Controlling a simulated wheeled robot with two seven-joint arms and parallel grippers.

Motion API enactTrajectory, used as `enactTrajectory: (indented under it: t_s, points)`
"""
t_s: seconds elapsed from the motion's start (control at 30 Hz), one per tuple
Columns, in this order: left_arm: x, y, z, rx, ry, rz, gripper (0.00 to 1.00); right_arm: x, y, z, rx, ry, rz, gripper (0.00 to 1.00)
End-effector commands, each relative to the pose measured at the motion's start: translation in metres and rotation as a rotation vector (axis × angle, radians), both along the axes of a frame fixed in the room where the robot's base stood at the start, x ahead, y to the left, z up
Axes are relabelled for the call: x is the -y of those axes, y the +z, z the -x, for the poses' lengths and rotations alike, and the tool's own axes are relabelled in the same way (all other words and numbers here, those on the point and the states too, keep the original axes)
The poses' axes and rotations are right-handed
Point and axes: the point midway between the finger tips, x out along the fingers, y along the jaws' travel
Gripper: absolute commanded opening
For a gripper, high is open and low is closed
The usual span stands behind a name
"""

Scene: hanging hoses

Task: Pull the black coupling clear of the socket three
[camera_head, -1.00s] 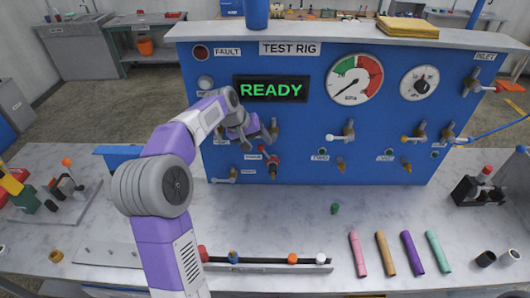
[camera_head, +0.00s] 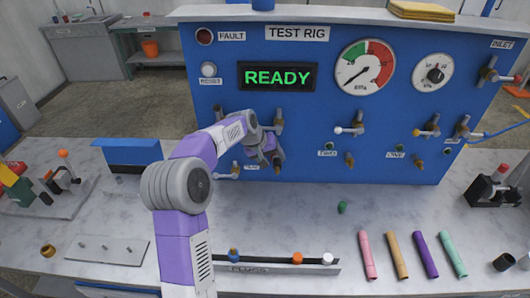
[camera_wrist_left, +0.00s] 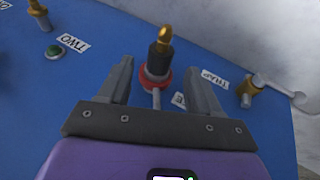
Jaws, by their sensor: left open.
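The black coupling (camera_wrist_left: 158,58) shows in the left wrist view with a brass tip and a red ring (camera_wrist_left: 154,79) at its base, against the blue panel. A label partly hidden by my right-hand finger, ending in "EE", sits beside it. My left gripper (camera_wrist_left: 158,70) is open, with one finger on either side of the coupling and visible gaps between. In the head view my left gripper (camera_head: 268,152) is at the lower left of the test rig (camera_head: 300,110) and hides the coupling. My right gripper is not in view.
A brass valve with a pale lever (camera_wrist_left: 250,92) stands near the "TRAP" label. Other valves (camera_head: 350,130) line the panel. The tabletop between rack and panel is mostly clear.

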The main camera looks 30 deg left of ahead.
Motion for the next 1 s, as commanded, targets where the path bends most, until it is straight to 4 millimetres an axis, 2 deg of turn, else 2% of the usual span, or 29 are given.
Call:
enactTrajectory:
  t_s: [0.03, 0.2, 0.63, 1.0]
  points:
    - [0.002, -0.009, -0.004, -0.002, -0.002, 0.001, 0.64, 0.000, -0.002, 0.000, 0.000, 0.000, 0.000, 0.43]
    - [0.005, -0.025, -0.013, 0.000, -0.002, 0.001, 0.64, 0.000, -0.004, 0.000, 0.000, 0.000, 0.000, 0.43]
    - [0.007, -0.031, -0.017, 0.002, -0.001, 0.000, 0.62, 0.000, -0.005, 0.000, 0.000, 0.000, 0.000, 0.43]
    - [0.007, -0.031, -0.016, 0.001, 0.000, 0.001, 0.06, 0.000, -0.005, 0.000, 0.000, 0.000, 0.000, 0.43]
